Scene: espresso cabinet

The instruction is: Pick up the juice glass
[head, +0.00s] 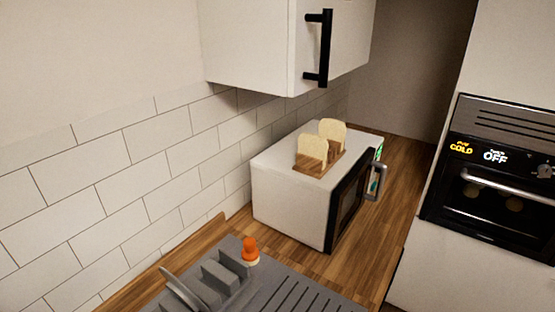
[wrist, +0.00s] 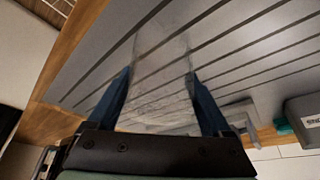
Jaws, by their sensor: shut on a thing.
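The juice glass (wrist: 162,60) is clear and hard to make out in the wrist view. It lies between the two blue fingers of my gripper (wrist: 159,76), which is shut on it. The grey ribbed drainboard (wrist: 245,48) shows behind and through the glass. I cannot tell whether the glass touches the board. Neither the glass nor my gripper shows in the head view.
The drainboard, also in the head view (head: 296,296), carries a grey rack (head: 225,275) and an orange-topped item (head: 250,250). A white microwave (head: 285,200) with toast (head: 312,148) on top stands behind. A wall cabinet (head: 250,45) hangs above; an oven (head: 490,190) is right.

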